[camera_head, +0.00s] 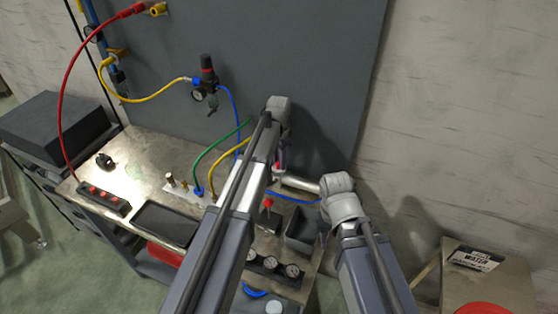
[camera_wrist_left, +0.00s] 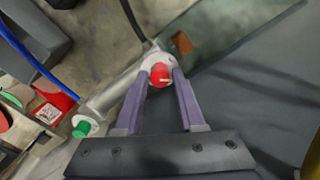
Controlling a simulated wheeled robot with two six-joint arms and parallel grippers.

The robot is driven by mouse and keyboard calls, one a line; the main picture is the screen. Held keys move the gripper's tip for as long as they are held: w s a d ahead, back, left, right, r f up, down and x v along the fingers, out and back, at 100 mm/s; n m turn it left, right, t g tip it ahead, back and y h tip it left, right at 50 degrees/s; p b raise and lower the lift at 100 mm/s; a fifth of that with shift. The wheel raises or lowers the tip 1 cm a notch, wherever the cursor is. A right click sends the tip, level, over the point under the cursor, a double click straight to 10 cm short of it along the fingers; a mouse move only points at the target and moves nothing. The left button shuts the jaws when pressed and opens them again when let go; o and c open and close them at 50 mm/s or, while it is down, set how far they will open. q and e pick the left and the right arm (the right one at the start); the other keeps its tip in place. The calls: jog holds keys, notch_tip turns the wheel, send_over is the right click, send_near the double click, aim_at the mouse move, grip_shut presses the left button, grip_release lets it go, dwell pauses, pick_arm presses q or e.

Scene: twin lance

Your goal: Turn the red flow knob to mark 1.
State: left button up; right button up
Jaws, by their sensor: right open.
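The red flow knob (camera_wrist_left: 160,77) is at the end of a silver tube (camera_wrist_left: 112,94) in the left wrist view. A pale line shows across its face; I cannot read any mark numbers. A green knob (camera_wrist_left: 82,128) is lower left on the same fixture. My left gripper (camera_wrist_left: 161,73) has one finger on each side of the red knob; whether the fingers press on it I cannot tell. In the head view my left arm hides much of the knob area. My right gripper (camera_head: 341,200) is open and empty to the right of the tube, its fingers mostly hidden by the wrist.
The metal workbench (camera_head: 120,150) holds a black tray (camera_head: 165,224), several gauges (camera_head: 270,264) and a dark open box (camera_head: 301,230). Green, yellow and blue hoses run near my left arm. A grey panel (camera_head: 320,60) stands behind. A box labelled for a mixer (camera_head: 476,259) is at right.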

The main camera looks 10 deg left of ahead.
pick_arm(q)
grip_shut()
dwell(0.4)
jog(key=n, duration=0.5)
jog(key=shift+n, duration=2.3)
jog(key=shift+o, duration=2.1)
grip_release()
